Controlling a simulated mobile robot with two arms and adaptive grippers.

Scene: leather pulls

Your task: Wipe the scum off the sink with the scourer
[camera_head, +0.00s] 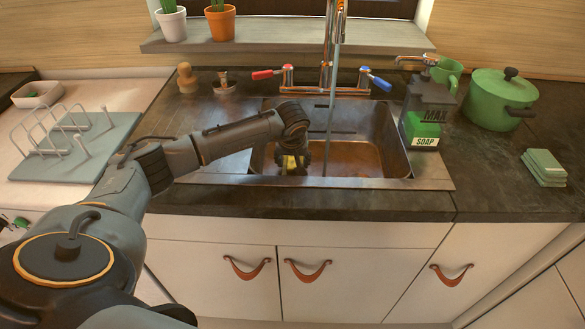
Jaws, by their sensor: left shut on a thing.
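The metal sink (433,178) is set into the dark counter, with orange-brown scum (366,160) over the part of its basin floor that shows. My left arm reaches in from the left, over the sink's left rim. My left gripper (292,168) points down inside the left part of the basin, shut on the yellow scourer (290,161). The gripper hides much of the scourer, and I cannot tell whether it touches the basin floor. My right gripper is not in view.
The tap (327,75) stands behind the basin with red and blue handles, and a stream of water drops into the sink. A soap dispenser (423,128), a green pot (492,98) and green sponges (544,167) are at the right. A dish rack (75,150) is at the left.

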